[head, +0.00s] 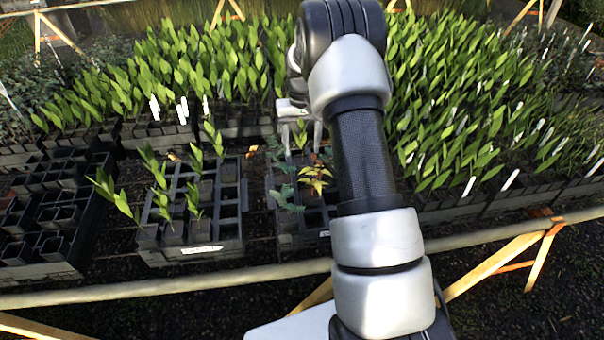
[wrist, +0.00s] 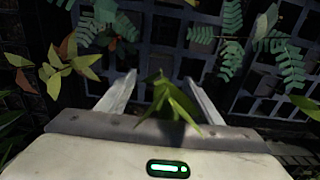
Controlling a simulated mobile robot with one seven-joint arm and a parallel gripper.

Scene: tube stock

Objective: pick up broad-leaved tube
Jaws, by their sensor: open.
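Several broad-leaved tubes with upright bright green leaves stand in a black crate (head: 243,215) at left centre in the head view. My gripper (head: 301,140) is above the back of the crate beside it, partly behind my arm, with its fingers pointing down. In the wrist view my gripper (wrist: 162,82) is open. A plant with broad green leaves (wrist: 171,102) shows between the two fingers, its leaves reaching toward the palm. I see no finger touching it, and its tube is hidden below the leaves.
The crate (head: 285,230) under my gripper also holds a yellow-orange plant (head: 316,178) and blue-green ferny plants (head: 284,196). Both also show around the fingers in the wrist view. An emptier crate (head: 40,268) stands left. Dense tubes fill the back and right. A rail (head: 150,289) crosses the front.

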